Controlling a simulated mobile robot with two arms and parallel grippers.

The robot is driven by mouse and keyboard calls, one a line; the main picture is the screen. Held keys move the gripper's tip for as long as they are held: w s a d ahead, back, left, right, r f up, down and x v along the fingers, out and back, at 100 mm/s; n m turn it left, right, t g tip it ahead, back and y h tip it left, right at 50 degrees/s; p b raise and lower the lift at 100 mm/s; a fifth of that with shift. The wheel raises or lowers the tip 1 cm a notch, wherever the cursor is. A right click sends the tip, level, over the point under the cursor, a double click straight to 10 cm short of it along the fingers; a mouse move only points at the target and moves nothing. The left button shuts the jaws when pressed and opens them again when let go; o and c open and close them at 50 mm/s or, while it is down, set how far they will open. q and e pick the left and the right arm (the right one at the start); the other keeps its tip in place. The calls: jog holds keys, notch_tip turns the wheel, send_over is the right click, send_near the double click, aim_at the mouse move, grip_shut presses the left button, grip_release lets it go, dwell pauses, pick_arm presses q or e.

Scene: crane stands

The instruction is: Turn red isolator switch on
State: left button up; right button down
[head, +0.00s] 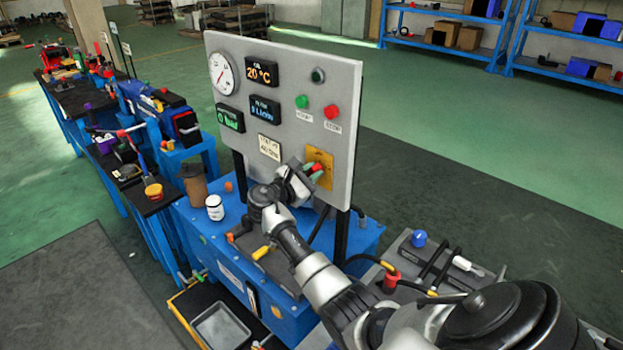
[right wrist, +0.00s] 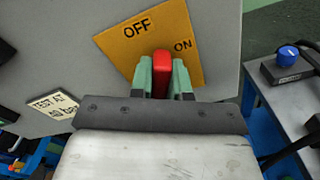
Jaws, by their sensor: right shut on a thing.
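The red isolator switch (right wrist: 161,74) is a red handle on a yellow plate (right wrist: 120,45) marked OFF and ON. In the right wrist view its end lies between the two words, with OFF up to the left and ON to the right. In the head view the plate (head: 327,157) is at the lower right of the grey panel (head: 290,75), and a bit of the red handle shows. My right gripper (right wrist: 161,80) is shut on the handle, one green fingertip on each side. It also shows in the head view (head: 314,171). My left gripper is out of view.
The panel also bears a gauge (head: 223,73), displays, and green (head: 302,101) and red (head: 332,111) buttons. A white jar (head: 215,207) and a brown cup (head: 194,185) stand on the blue bench left of my arm. A grey bench with a blue knob (head: 419,238) is at right.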

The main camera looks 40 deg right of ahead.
jog(key=shift+f+m+b, duration=0.3)
jog(key=shift+m+b, duration=0.45)
jog(key=shift+m, duration=0.25)
jog(key=m+b, duration=0.4)
jog(key=b, duration=0.1)
jog(key=m+b, duration=0.2)
jog(key=m, duration=0.1)
jog(key=shift+s+f, duration=0.2)
jog(key=shift+f, duration=0.05)
jog(key=m+b, duration=0.3)
jog(key=shift+b, duration=0.35)
jog(key=shift+r+m, duration=0.1)
jog(key=shift+m, duration=0.2)
jog(key=c, duration=1.1)
grip_release()
jog(key=shift+a, duration=0.1)
